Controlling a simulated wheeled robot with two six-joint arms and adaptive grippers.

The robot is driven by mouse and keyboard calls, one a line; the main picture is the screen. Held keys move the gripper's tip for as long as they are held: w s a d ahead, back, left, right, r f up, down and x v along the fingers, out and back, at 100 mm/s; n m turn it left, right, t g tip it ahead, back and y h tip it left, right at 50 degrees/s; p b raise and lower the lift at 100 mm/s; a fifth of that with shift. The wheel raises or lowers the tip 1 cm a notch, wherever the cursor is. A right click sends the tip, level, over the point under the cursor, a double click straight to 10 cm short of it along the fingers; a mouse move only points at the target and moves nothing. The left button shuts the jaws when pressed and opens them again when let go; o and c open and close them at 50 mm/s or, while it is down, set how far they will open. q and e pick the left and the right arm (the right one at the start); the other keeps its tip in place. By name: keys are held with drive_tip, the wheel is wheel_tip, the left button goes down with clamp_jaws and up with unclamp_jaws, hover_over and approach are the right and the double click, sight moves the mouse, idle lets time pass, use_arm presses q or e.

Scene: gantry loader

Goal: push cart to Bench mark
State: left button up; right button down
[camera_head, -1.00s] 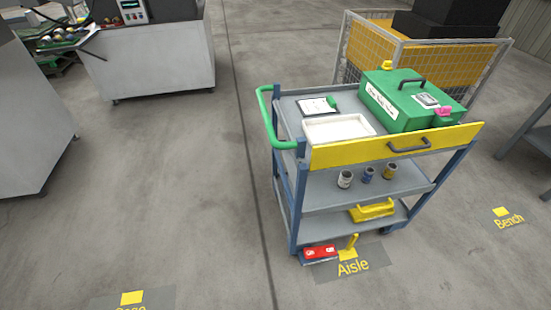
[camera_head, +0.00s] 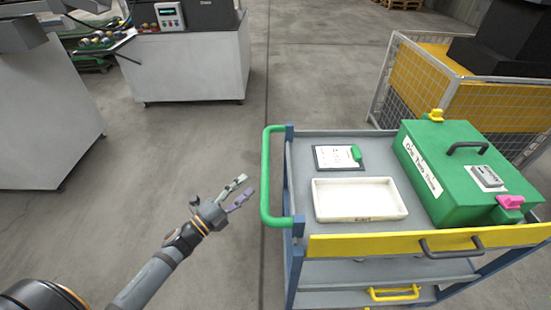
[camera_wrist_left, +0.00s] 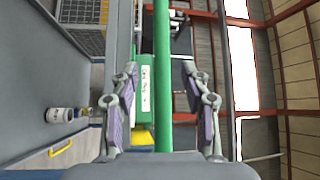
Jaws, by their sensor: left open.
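The cart (camera_head: 300,185) stands at the right in the head view, a grey-topped trolley with blue posts and a yellow drawer front (camera_head: 430,240). Its green push handle (camera_head: 266,180) faces left. My left gripper (camera_head: 246,187) is open and empty just left of the handle, with a small gap. In the left wrist view the handle (camera_wrist_left: 161,100) runs upright between the two spread fingers (camera_wrist_left: 159,72), and the fingers do not touch it. The Bench mark is not in view. My right gripper is not in view.
The cart carries a green box (camera_head: 460,180), a white tray (camera_head: 335,203) and a clipboard (camera_head: 333,157). A mesh-sided cage (camera_head: 400,85) stands close behind the cart. Grey cabinets (camera_head: 190,70) stand at the left. The floor (camera_head: 150,170) between them and the cart is clear.

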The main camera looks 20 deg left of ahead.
sight(266, 167)
use_arm(q)
drive_tip(key=p+x, duration=0.3)
drive_tip(key=x, duration=0.5)
drive_tip(key=shift+w+r, duration=0.2)
drive_tip(key=shift+w, duration=0.05)
drive_tip(key=shift+w+d, duration=0.35)
drive_tip(key=shift+w, duration=0.25)
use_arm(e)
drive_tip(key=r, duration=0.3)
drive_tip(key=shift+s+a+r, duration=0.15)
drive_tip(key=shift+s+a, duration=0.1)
use_arm(q)
drive_tip(key=shift+c, duration=0.9)
clamp_jaws()
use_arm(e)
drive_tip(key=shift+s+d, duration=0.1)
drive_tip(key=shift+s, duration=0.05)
